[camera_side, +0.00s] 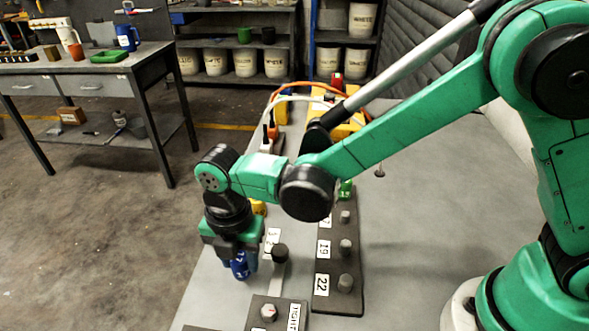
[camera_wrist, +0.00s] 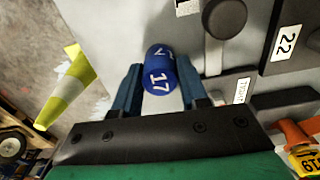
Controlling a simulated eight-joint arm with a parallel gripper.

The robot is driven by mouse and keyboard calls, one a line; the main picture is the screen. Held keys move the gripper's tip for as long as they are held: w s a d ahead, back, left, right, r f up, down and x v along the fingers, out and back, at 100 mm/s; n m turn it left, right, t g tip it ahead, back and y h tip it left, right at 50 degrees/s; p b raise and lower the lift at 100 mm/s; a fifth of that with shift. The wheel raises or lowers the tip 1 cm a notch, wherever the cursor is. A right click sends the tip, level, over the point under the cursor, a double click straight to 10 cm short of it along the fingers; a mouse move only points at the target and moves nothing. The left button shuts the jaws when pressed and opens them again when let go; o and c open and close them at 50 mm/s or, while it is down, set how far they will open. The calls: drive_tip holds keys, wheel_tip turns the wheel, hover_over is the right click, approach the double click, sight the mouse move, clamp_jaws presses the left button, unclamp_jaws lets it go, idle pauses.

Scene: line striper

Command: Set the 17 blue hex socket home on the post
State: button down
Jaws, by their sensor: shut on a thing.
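The blue hex socket (camera_wrist: 160,72), marked 17, is held between the two fingers of my gripper (camera_wrist: 160,80) in the wrist view. In the side view my gripper (camera_side: 236,256) points down, with the blue socket (camera_side: 240,268) at its tips. It is left of the dark post board (camera_side: 322,296) and apart from it. The board carries grey posts in a row, with labels 19 and 22. A further label, partly hidden by my arm and ending in 7, is beside the far post (camera_side: 345,216). Whether the socket touches the table is unclear.
A lever with a black knob (camera_side: 280,251) stands between my gripper and the board. The wrist view shows a yellow-and-white cone (camera_wrist: 68,88) and a yellow item marked 19 (camera_wrist: 306,162).

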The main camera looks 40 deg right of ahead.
drive_tip(key=shift+r, duration=0.4)
drive_tip(key=shift+r, duration=1.8)
drive_tip(key=d+r+m, duration=0.2)
drive_tip(key=d+r, duration=0.1)
drive_tip(key=d, duration=0.5)
drive_tip(key=m, duration=0.4)
hover_over(345, 213)
drive_tip(key=shift+f, duration=1.6)
drive_tip(key=shift+f, duration=1.75)
drive_tip(key=shift+c, duration=0.3)
unclamp_jaws()
